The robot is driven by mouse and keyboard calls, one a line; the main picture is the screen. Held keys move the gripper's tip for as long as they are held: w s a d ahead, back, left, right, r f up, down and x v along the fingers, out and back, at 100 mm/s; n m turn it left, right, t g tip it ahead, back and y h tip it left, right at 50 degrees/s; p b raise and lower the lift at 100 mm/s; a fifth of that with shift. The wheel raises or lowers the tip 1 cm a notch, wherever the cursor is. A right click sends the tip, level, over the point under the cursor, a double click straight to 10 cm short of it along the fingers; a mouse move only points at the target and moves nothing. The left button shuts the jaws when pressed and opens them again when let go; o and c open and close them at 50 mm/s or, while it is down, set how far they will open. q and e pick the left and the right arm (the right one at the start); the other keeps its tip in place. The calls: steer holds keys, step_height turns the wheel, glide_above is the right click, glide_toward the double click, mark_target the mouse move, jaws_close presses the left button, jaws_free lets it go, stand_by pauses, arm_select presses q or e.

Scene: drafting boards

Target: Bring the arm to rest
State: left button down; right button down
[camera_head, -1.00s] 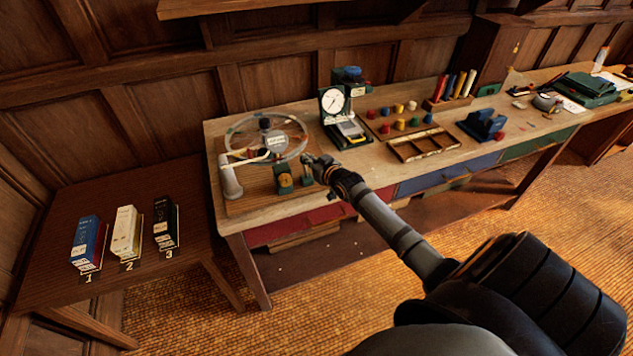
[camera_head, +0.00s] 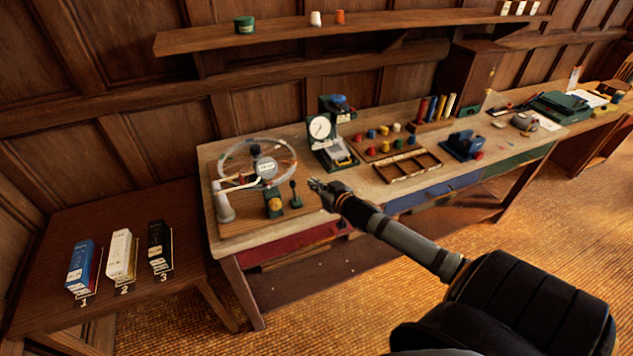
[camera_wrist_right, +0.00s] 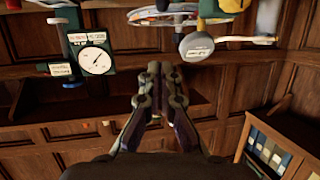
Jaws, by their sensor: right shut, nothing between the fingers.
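My right gripper (camera_head: 318,186) reaches in from the lower right in the head view. It is over the front edge of the workbench (camera_head: 330,205), just right of a small black lever (camera_head: 294,188). Its fingers (camera_wrist_right: 155,75) are together and empty in the right wrist view, with a dial gauge (camera_wrist_right: 95,60) to their left and a round pale disc (camera_wrist_right: 196,46) to their right. My left gripper is not in view.
A clear wheel (camera_head: 257,160) and a dial gauge (camera_head: 320,128) stand on the bench. An open divided tray (camera_head: 408,166) and a blue block (camera_head: 464,145) are farther right. A side table (camera_head: 60,225) bears three numbered boxes. A shelf (camera_head: 340,27) runs above.

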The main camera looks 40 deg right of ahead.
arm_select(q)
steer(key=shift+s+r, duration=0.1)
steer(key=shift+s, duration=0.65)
arm_select(e)
steer(key=shift+s+r, duration=0.3)
steer(key=shift+s, duration=0.25)
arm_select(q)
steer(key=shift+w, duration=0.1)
